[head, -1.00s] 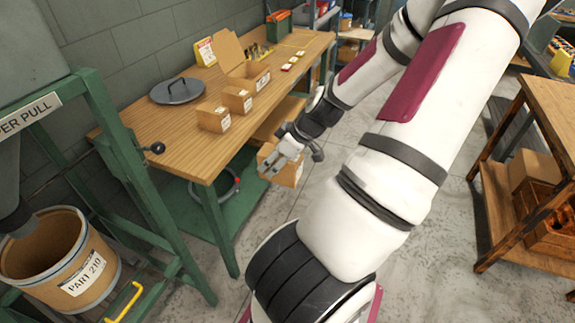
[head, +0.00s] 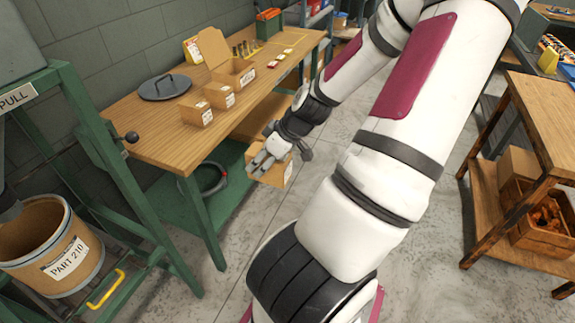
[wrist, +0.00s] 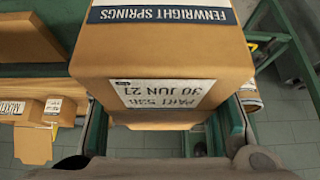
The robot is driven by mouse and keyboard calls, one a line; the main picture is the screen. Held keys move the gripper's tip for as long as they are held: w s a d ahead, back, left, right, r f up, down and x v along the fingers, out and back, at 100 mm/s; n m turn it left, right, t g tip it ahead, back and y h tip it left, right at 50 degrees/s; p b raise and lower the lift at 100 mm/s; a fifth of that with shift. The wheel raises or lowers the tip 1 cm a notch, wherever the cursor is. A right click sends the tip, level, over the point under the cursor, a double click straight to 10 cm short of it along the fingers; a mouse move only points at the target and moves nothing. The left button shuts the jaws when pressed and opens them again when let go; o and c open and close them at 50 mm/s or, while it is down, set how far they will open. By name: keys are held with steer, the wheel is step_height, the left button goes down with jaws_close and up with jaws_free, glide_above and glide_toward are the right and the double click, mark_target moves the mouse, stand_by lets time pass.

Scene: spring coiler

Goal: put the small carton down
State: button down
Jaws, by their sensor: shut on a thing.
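The small carton (head: 283,172) is brown with a white label. My gripper (head: 264,160) is shut on it and holds it in the air just off the right front edge of the wooden workbench (head: 158,137). In the wrist view the carton (wrist: 165,55) fills the top middle, with "FENWRIGHT SPRINGS" and "PART 536 30 JUN 27" upside down. The far side of the carton is hidden.
A drum (head: 52,245) stands in a green frame at left.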

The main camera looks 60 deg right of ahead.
steer(key=w+a+r, duration=0.4)
steer(key=w+a, duration=0.5)
steer(key=a, duration=0.1)
steer(key=w+a+r+n+y, duration=0.1)
steer(key=w+a+r, duration=0.4)
steer(key=w+a, duration=0.5)
steer(key=w+a+r+n, duration=0.1)
steer(key=w+a+r, duration=0.3)
steer(key=w+a, duration=0.5)
steer(key=shift+w+a+r, duration=0.25)
steer(key=shift+w+a, duration=0.15)
steer(key=shift+a, duration=0.35)
